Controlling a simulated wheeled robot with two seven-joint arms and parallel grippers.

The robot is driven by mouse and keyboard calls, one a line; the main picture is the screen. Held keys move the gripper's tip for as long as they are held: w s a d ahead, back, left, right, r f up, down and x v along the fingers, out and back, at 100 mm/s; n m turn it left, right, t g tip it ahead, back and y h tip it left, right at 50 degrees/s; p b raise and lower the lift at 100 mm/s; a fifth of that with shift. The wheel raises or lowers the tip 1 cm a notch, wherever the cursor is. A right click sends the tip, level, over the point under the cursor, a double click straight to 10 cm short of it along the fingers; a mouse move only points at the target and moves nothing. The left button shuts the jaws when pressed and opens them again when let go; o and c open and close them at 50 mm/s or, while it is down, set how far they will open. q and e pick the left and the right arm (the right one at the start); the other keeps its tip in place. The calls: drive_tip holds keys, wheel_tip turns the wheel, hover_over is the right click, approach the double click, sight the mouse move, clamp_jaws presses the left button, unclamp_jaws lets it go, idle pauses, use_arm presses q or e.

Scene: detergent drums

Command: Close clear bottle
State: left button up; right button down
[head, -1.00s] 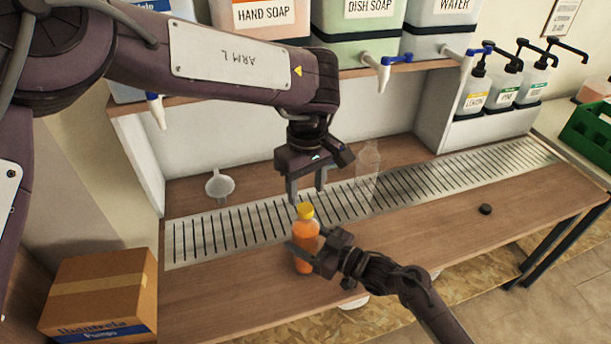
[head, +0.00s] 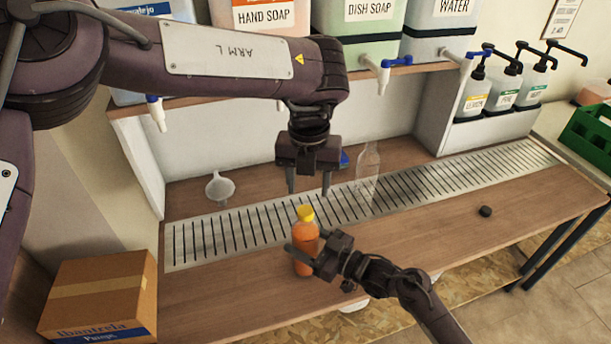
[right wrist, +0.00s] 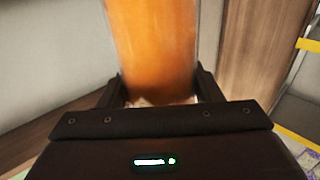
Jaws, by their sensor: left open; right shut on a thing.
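The clear bottle (head: 368,174) stands upright on the slotted metal drain strip, right of my left gripper; I see no cap on its neck. My right gripper (head: 306,254) is shut on the orange bottle's body, which stands upright near the counter's front. The right wrist view shows the orange bottle (right wrist: 155,45) between both fingers. A small black cap-like disc (head: 485,211) lies on the counter at right.
The drain strip (head: 440,185) runs along the wooden counter. A funnel (head: 219,187) stands at left. A small blue thing (head: 344,158) shows behind my left gripper. Drums with taps stand on the shelf above. Pump bottles (head: 505,88) stand at right. Bare counter lies around the black disc.

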sight(305, 210)
use_arm(q)
drive_tip(key=n, duration=0.7)
drive_tip(key=shift+r, duration=0.2)
drive_tip(key=n, duration=0.7)
drive_tip(key=shift+a+r, duration=0.1)
drive_tip(key=shift+r, duration=0.1)
drive_tip(key=n, duration=0.7)
drive_tip(key=shift+a+r, duration=0.1)
drive_tip(key=shift+r, duration=0.15)
drive_tip(key=n, duration=0.6)
drive_tip(key=shift+s+a+r+n, duration=0.1)
drive_tip(key=shift+r+n, duration=0.05)
drive_tip(key=shift+n, duration=0.25)
drive_tip(key=shift+f, duration=4)
drive_tip(key=shift+c, duration=0.2)
